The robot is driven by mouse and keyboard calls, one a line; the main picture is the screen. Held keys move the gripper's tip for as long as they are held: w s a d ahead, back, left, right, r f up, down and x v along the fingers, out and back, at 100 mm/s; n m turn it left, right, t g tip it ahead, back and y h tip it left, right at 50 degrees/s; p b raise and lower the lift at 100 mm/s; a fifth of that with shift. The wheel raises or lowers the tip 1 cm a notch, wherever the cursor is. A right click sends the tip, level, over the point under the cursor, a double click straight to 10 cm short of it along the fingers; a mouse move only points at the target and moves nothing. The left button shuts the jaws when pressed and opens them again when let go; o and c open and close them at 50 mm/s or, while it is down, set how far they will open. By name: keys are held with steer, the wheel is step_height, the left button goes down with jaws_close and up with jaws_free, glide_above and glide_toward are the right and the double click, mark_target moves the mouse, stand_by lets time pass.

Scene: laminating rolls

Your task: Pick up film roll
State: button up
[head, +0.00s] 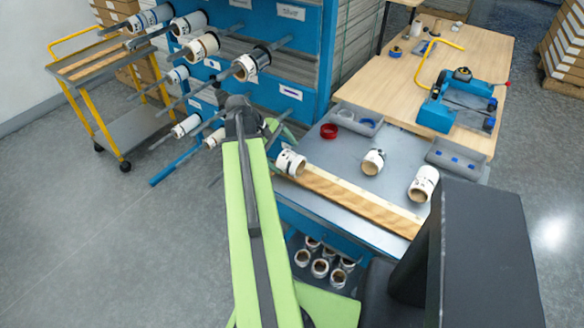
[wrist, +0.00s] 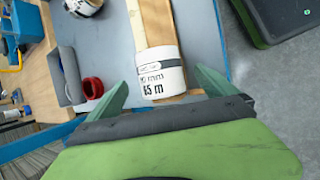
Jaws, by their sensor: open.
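A white film roll (head: 290,162) with a dark band lies at the left end of a wooden board on the grey worktop in the head view. In the wrist view the same roll (wrist: 160,76), printed "65 m", lies between my two green fingers. My gripper (wrist: 163,82) is open, with one finger on each side of the roll and a visible gap on both sides. I cannot tell how far above the roll the fingertips are. In the head view my gripper (head: 278,133) is just behind the roll, partly hidden by my arm.
A red ring (head: 329,131) and grey trays (head: 356,119) sit behind. A blue rack (head: 285,70) with rolls on rods stands at the left.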

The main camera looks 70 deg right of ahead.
mark_target(287, 159)
steer(key=b+x, duration=0.4)
steer(key=x, duration=0.1)
steer(key=shift+w, duration=0.15)
steer(key=shift+d+f+b, duration=0.1)
steer(key=shift+f+b, duration=0.15)
steer(key=shift+b, duration=0.1)
steer(key=shift+r, duration=0.2)
steer(key=c, duration=1.6)
